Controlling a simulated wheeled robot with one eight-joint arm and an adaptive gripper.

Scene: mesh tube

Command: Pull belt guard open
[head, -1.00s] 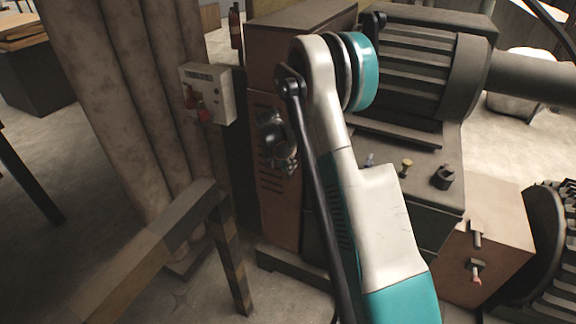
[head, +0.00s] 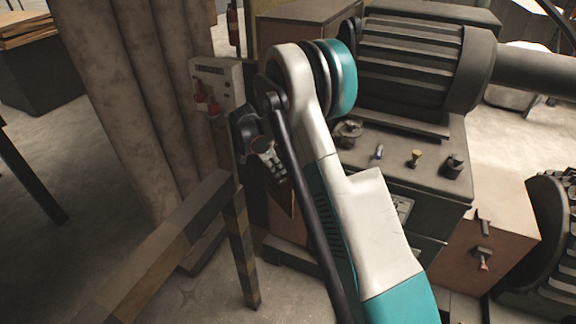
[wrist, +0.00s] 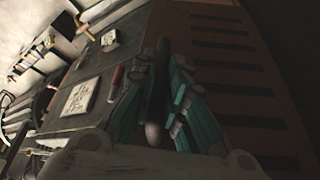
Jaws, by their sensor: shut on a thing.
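The belt guard is a rust-brown slotted panel (wrist: 235,75) filling the right half of the wrist view. In the head view only a narrow brown strip of it (head: 283,212) shows beside my arm, angled out from the machine. My gripper's teal fingers (wrist: 162,66) are closed around a dark bar-like handle (wrist: 154,132) with a pale rounded end, in front of the panel. The guard's hinge edge cannot be seen.
A striped barrier rail (head: 165,245) stands close at the left. Behind it are thick pipes (head: 165,100) and a control box with red knobs (head: 217,85). The motor (head: 410,60) and a bench with knobs (head: 400,150) lie right. Bare floor shows below.

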